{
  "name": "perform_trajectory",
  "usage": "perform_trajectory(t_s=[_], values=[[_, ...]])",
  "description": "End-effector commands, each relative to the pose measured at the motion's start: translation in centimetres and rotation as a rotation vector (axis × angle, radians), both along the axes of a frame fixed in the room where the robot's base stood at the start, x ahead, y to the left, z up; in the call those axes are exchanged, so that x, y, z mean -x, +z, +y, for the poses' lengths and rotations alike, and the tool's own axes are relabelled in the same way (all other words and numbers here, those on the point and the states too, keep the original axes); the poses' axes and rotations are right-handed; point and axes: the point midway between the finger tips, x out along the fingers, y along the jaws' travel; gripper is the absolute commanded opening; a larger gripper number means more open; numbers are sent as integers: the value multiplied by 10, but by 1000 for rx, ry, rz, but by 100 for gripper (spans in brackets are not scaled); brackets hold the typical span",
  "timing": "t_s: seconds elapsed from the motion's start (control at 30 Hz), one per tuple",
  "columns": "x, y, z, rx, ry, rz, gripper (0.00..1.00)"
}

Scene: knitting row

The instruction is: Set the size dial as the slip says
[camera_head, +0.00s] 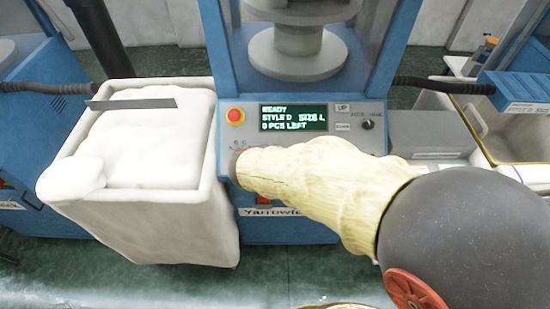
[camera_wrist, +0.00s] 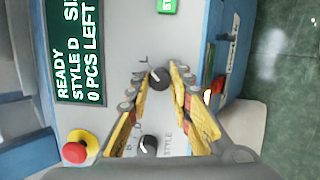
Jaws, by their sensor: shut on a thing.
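My gripper (camera_wrist: 157,74) has its two yellow-padded fingers around the size dial (camera_wrist: 158,80), a small dark knob on the grey control panel, and is shut on it. A letter L shows beside this dial; the fingers cover part of its scale. A second dark dial (camera_wrist: 149,145), beside the word STYLE, sits between the finger bases, not touched. The display (camera_head: 292,117) reads READY, STYLE D, SIZE L, 0 PCS LEFT. In the head view my cream-sleeved arm hides the gripper and the size dial. I cannot make out a readable slip.
A red stop button (camera_head: 235,116) is left of the display; it also shows in the wrist view (camera_wrist: 75,148). UP and DOWN buttons and a small knob (camera_head: 367,124) are to its right. A white, cloth-filled bin (camera_head: 205,215) stands left of the machine.

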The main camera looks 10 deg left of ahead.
Motion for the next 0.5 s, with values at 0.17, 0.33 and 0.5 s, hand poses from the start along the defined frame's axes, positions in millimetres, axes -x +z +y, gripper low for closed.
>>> perform_trajectory(t_s=[0.17,0.33,0.5], values=[[0,0,0,-1,-1,0,25],[0,0,0,0,0,0,35],[0,0,0,0,0,0,40]])
